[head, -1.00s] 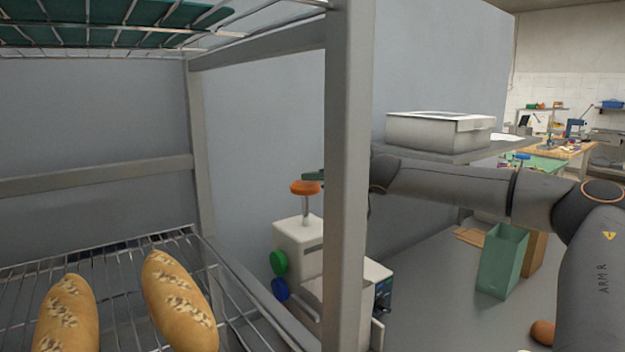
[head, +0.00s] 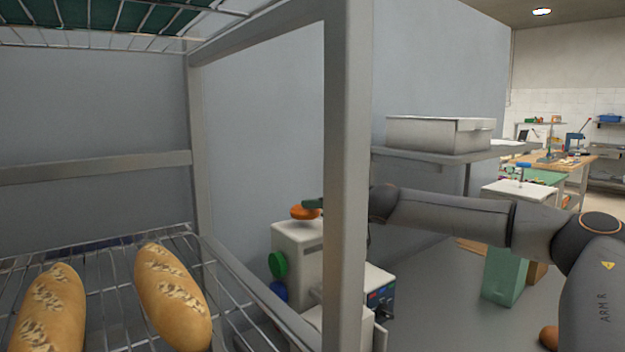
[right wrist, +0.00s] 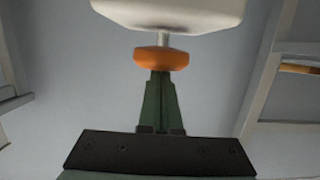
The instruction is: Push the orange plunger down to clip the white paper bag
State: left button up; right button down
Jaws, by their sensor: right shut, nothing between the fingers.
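The orange plunger (head: 304,212) sits low, close above the top of the white machine (head: 296,250), left of the grey rack post. It also shows in the right wrist view (right wrist: 161,59), with a short piece of rod between it and the white body. My right gripper (head: 315,204) is mostly hidden behind the post; its green tip is at the plunger's top. In the right wrist view its green fingers (right wrist: 161,76) are shut together and meet the plunger, with nothing between them. I cannot make out the white paper bag. My left gripper is not in view.
The rack post (head: 346,180) stands in front of the machine and my right arm. Long loaves (head: 172,295) lie on the wire rack at left. A grey box (head: 438,134) is on a shelf above my arm. A green bag (head: 505,275) stands on the counter at right.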

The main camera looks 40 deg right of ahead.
jog(key=shift+f, duration=0.1)
jog(key=shift+v, duration=1.15)
pick_arm(q)
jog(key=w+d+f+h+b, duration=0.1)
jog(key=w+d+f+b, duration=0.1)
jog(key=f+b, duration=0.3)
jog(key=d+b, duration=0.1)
jog(key=b, duration=0.3)
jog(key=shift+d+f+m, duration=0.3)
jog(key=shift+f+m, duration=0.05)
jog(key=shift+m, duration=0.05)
pick_arm(e)
jog(key=v, duration=1)
jog(key=shift+r, duration=0.2)
jog(key=shift+s+a, duration=0.1)
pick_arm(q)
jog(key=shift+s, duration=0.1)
